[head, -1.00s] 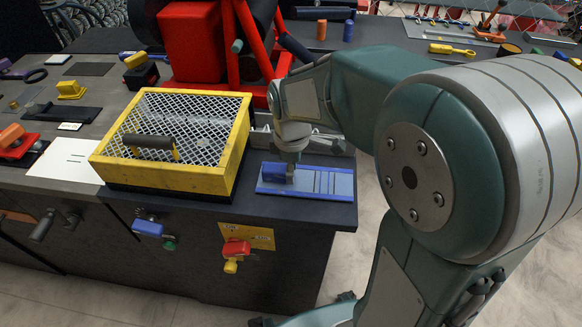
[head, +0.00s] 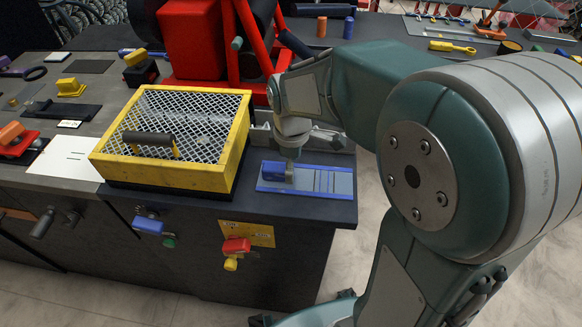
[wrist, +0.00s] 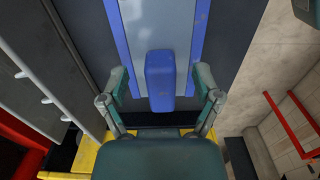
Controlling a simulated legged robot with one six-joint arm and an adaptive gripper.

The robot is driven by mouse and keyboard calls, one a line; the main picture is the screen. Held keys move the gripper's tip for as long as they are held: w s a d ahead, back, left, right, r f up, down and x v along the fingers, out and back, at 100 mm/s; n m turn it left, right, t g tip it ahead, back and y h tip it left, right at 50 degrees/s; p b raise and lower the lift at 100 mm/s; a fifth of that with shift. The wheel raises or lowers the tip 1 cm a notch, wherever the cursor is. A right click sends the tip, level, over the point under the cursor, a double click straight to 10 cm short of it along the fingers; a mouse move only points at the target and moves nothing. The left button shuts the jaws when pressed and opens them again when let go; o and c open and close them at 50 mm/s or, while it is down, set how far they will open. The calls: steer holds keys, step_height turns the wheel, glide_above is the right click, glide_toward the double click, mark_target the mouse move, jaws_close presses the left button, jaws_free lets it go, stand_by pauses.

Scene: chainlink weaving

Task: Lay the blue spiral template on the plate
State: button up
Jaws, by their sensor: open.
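The blue spiral template (head: 325,180) is a flat blue-framed panel with a grey face and a raised blue block handle (wrist: 160,76). It lies flat at the right front corner of the dark bench. My gripper (head: 291,166) is over its left part in the head view. In the wrist view my gripper (wrist: 160,84) is open, with one finger on each side of the handle and a gap at both sides. I cannot tell for sure which surface is the plate; a white flat sheet (head: 68,160) lies at the bench's left front.
A yellow-framed mesh box (head: 170,178) with a dark handle stands just left of the template. Grey toothed metal pieces (head: 335,143) lie behind it. A red machine (head: 192,45) stands at the back. The bench edge is close in front and right.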

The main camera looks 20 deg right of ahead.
step_height(320, 180, up, 11)
stand_by(0.3)
steer(key=shift+f, duration=0.1)
steer(key=s+d+m+t, duration=0.2)
steer(key=s+m+t, duration=0.3)
steer(key=s+m, duration=0.8)
steer(key=shift+s+d+m+t, duration=0.3)
steer(key=shift+s, duration=0.45)
